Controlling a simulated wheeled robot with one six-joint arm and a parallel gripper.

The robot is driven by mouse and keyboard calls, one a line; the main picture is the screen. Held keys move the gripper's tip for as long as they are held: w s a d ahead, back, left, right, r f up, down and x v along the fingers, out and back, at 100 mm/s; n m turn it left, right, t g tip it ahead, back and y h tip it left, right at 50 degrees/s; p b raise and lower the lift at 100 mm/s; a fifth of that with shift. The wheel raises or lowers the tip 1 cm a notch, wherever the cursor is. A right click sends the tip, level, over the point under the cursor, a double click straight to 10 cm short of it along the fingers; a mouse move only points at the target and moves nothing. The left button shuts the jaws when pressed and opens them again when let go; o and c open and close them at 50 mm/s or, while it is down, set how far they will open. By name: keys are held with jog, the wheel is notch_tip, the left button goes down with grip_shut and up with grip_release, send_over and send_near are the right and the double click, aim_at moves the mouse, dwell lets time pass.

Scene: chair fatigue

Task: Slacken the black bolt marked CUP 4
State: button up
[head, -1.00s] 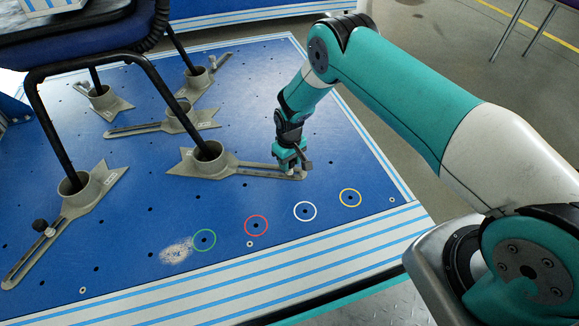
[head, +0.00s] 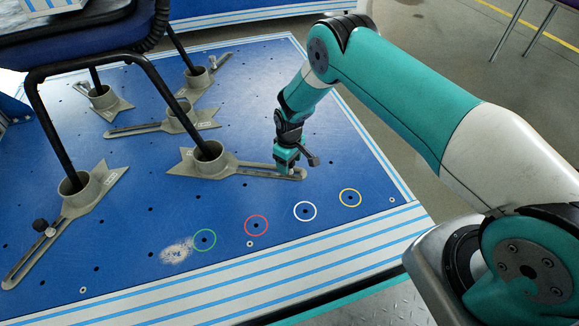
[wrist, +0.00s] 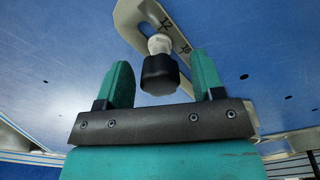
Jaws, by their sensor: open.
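My gripper (head: 286,168) points down at the outer end of the slotted grey arm (head: 250,169) of the front middle cup. In the wrist view the open jaws (wrist: 161,60) stand on either side of a black bolt head (wrist: 158,76). A gap shows on each side of the head, and a pale collar sits between it and the slotted arm (wrist: 138,16). In the head view my gripper hides this bolt. Another black bolt (head: 40,225) sits on the left cup's slotted arm. I cannot read CUP 4 on either.
Black chair legs (head: 52,135) stand in several grey cups on the blue plate (head: 130,215). Green, red, white and yellow rings (head: 350,197) mark holes along the front, where the plate is clear. A scuffed patch lies beside the green ring.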

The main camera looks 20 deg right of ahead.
jog(key=m, duration=0.3)
jog(key=shift+m, duration=0.5)
jog(key=m, duration=0.3)
jog(key=shift+m, duration=0.3)
jog(key=m, duration=0.3)
